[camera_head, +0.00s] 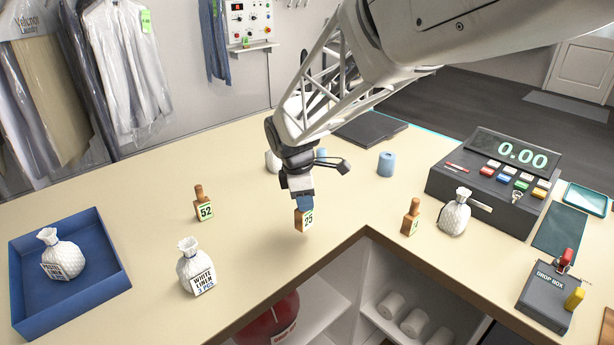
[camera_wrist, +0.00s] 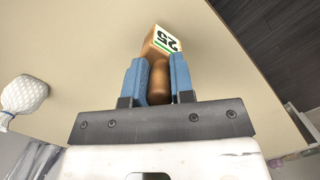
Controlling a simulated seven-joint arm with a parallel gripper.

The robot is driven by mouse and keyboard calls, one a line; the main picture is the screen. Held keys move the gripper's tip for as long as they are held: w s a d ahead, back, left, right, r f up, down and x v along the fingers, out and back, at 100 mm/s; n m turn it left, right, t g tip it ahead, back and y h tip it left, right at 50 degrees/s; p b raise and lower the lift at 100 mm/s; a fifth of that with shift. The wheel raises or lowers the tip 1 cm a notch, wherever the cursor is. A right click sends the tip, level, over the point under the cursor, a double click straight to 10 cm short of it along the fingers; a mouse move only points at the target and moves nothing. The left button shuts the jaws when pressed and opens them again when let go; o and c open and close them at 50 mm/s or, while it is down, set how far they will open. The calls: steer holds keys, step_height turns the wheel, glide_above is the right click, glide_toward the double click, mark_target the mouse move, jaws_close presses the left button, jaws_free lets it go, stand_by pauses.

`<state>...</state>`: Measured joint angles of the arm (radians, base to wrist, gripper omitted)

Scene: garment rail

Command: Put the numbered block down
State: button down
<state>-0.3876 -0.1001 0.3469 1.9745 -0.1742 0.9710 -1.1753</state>
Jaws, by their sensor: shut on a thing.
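The numbered block (camera_head: 305,219) is a wooden piece with a rounded handle and a green-edged label reading 25. My gripper (camera_head: 303,201) is shut on its handle, with the block hanging below the blue fingers over the counter, near the inner corner. Whether its base touches the counter I cannot tell. In the wrist view the block (camera_wrist: 162,44) points away from me between the two blue fingers (camera_wrist: 160,82). Two similar blocks stand upright on the counter: one marked 52 (camera_head: 203,206) to the left, and one (camera_head: 411,219) to the right, its number hard to read.
The counter (camera_head: 120,190) is clear around block 52. White bags stand at the front (camera_head: 195,268), in the blue tray (camera_head: 60,255) and by the register (camera_head: 490,185). A blue cylinder (camera_head: 386,164) stands behind. The front edge is close to the held block. A drop box (camera_head: 548,295) is far right.

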steer(key=shift+d, duration=0.1)
stand_by(0.8)
steer(key=shift+d, duration=0.55)
steer(key=s+d+m, duration=0.2)
steer(key=d, duration=1)
steer(key=s+d+m, duration=0.2)
steer(key=d+m, duration=0.1)
steer(key=d, duration=0.8)
steer(key=s+d+m, duration=0.2)
steer(key=s+d, duration=0.6)
steer(key=d, duration=0.2)
steer(key=s+d+m+g, duration=0.1)
steer(key=s+d+m, duration=0.2)
steer(key=s+d, duration=0.4)
steer(key=shift+s+d+r+y, duration=0.15)
steer(key=shift+s+d+y, duration=0.2)
steer(key=shift+d, duration=1.25)
steer(key=w+d+f, duration=0.1)
steer(key=w+d, duration=0.7)
steer(key=w, duration=0.5)
steer(key=shift+w+f, duration=0.25)
steer(key=shift+w, duration=0.1)
